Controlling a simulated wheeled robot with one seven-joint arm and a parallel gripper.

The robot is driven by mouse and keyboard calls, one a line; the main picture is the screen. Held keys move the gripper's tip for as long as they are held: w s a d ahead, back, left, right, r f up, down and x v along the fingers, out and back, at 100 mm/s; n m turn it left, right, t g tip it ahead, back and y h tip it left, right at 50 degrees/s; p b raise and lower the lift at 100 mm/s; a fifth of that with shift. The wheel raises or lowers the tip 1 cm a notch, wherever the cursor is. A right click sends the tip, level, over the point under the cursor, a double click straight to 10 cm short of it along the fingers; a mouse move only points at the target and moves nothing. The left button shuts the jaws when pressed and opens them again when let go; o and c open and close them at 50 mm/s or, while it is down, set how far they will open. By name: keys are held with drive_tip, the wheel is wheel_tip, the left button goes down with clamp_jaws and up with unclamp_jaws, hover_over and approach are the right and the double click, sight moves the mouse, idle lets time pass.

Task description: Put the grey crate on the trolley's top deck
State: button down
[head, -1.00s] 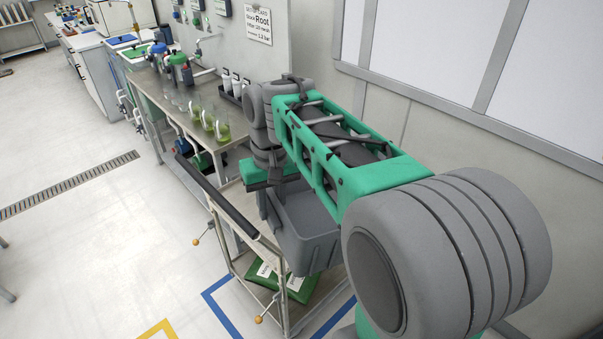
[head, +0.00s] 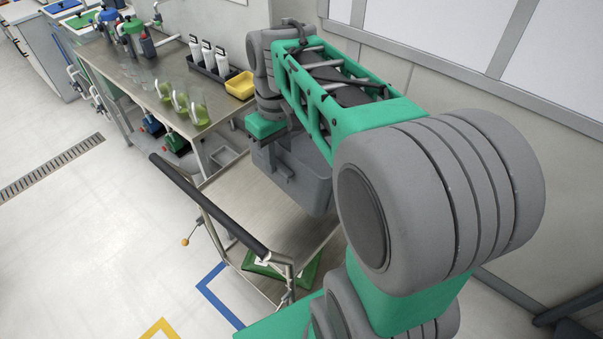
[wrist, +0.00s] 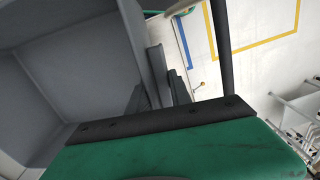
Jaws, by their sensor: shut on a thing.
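The grey crate (head: 312,180) hangs from my gripper (head: 281,170) in the head view, over the right part of the trolley's top deck (head: 237,208). My gripper is shut on the crate's near-left wall. In the wrist view the crate (wrist: 75,65) fills the left side, its inside looks empty, and the fingers (wrist: 160,92) close around its rim. I cannot tell whether the crate's bottom touches the deck. The visible left and front parts of the deck are bare. My arm hides some of the crate's right side.
The trolley's dark handle bar (head: 208,203) rises at its near-left end. A bench (head: 150,92) beyond the trolley holds several green-tinted beakers (head: 180,102), white bottles (head: 207,55) and a yellow bin (head: 240,85). The wall is close at right.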

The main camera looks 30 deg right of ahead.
drive_tip(key=s+d+f+n+b, duration=0.1)
drive_tip(key=s+d+f+n, duration=0.1)
drive_tip(key=d+n, duration=0.1)
drive_tip(key=s+d+f+n+b, duration=0.1)
drive_tip(key=s+d+f+n, duration=0.1)
drive_tip(key=s+d+n, duration=0.1)
drive_tip(key=s+d+f+n+b, duration=0.1)
drive_tip(key=s+d+n, duration=0.2)
drive_tip(key=d, duration=0.2)
drive_tip(key=shift+f+n, duration=0.4)
drive_tip(key=s+d+f+n+b, duration=0.2)
drive_tip(key=s+d+f+n, duration=0.3)
drive_tip(key=s+n, duration=0.4)
drive_tip(key=w+a+f, duration=0.2)
drive_tip(key=w+f, duration=1.1)
drive_tip(key=shift+w+f+n+t+p, duration=0.15)
drive_tip(key=shift+f+n+t+p, duration=0.2)
drive_tip(key=shift+t+p, duration=0.1)
drive_tip(key=c, duration=1.2)
unclamp_jaws()
drive_tip(key=shift+a, duration=0.1)
drive_tip(key=shift+o, duration=0.2)
